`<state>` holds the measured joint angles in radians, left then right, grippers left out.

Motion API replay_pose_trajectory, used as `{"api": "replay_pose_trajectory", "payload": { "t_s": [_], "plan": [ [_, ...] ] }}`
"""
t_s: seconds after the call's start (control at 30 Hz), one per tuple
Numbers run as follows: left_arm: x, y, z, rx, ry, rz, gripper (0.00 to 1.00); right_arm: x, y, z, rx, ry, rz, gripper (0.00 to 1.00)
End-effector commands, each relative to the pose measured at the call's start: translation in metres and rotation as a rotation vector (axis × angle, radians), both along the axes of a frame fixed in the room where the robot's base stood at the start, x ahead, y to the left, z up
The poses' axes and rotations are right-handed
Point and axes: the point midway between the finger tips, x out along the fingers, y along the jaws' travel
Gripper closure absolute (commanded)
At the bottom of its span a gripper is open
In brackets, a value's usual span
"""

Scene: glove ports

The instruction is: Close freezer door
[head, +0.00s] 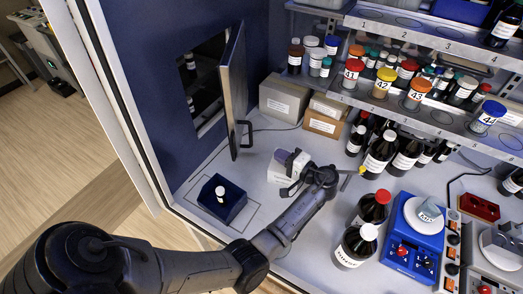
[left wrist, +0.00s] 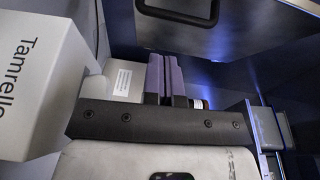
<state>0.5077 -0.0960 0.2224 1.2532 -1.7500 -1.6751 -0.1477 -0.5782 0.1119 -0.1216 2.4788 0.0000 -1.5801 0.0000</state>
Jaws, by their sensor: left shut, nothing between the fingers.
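The freezer door (head: 232,88) stands open, swung out from the freezer opening (head: 205,78) in the blue wall. Its dark handle (head: 246,134) is on the face turned to the right. My left gripper (head: 281,156) is shut and empty, with purple fingers. It is to the right of the handle and appears apart from it. In the left wrist view the purple fingers (left wrist: 164,76) lie together, pointing toward the dark door face (left wrist: 190,38); the handle (left wrist: 178,13) shows at the top. My right gripper is not in view.
A white box (head: 280,172) is beside my left gripper; its printed side (left wrist: 35,85) fills the left wrist view's left. A blue holder (head: 232,208) with a vial stands below the door. Cardboard boxes (head: 284,99) are behind. Dark bottles (head: 358,245) stand to the right.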

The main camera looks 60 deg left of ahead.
Motion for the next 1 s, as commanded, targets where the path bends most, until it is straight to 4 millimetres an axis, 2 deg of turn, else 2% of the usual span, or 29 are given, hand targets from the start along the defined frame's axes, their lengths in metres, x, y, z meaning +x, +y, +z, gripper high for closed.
{"api": "replay_pose_trajectory", "payload": {
  "t_s": [0.17,0.6,0.8,1.0],
  "plan": [
    [0.0,0.014,0.004,0.021,0.012,0.008,1.0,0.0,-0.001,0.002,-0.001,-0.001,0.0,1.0],
    [-0.019,0.076,0.004,0.022,0.011,0.006,1.0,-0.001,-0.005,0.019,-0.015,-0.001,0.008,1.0],
    [-0.023,0.09,0.003,0.02,0.011,0.006,1.0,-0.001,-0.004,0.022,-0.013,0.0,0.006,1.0],
    [-0.024,0.094,0.002,0.02,0.011,0.005,1.0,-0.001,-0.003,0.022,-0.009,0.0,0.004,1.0]
  ]
}}
